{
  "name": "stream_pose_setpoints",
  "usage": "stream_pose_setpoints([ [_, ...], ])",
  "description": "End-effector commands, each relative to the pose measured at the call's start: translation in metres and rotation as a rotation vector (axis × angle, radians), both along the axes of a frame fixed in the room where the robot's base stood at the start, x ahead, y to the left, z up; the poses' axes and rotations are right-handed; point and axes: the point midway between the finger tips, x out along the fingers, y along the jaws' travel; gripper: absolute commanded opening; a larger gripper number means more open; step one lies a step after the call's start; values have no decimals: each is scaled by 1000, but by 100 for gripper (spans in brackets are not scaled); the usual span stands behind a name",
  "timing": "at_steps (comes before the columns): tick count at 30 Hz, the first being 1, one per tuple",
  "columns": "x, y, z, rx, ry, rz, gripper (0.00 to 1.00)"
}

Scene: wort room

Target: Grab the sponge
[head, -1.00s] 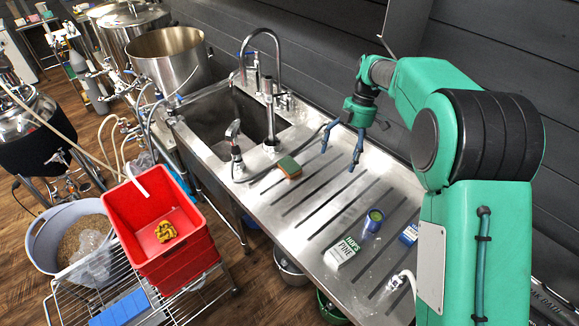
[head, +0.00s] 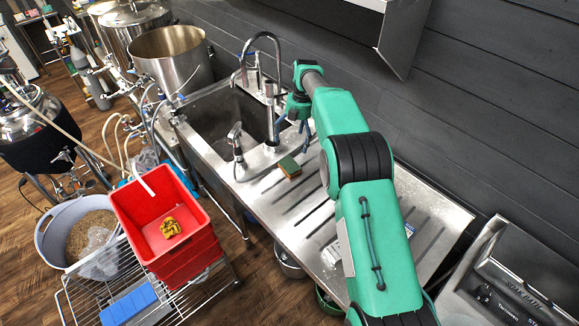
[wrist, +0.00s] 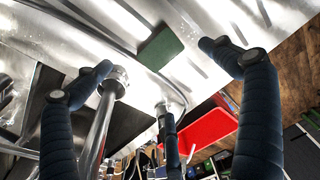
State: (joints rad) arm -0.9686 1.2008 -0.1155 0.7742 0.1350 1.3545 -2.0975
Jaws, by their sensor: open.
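The sponge (head: 289,166), green on top with an orange-brown side, lies on the steel drainboard (head: 297,203) just right of the sink. My gripper (head: 292,126) is open and empty, above the far side of the drainboard near the faucet. It also shows in the wrist view (wrist: 157,57), fingers wide apart. No contact with the sponge is visible.
The tall faucet (head: 271,92) stands close beside my gripper at the sink (head: 215,125). A sprayer tap (head: 236,146) stands left of the sponge. A red crate (head: 180,255) with a yellow item is at the front left. My arm hides most items on the right drainboard.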

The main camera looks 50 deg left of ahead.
Motion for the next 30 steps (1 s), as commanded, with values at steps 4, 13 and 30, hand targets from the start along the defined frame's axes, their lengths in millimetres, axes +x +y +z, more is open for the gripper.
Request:
stream_pose_setpoints([
  [4,0,0,0,0,0,0,96],
  [13,-2,0,-12,-1,1,-1,96],
  [30,-13,1,-83,-1,1,-1,96],
])
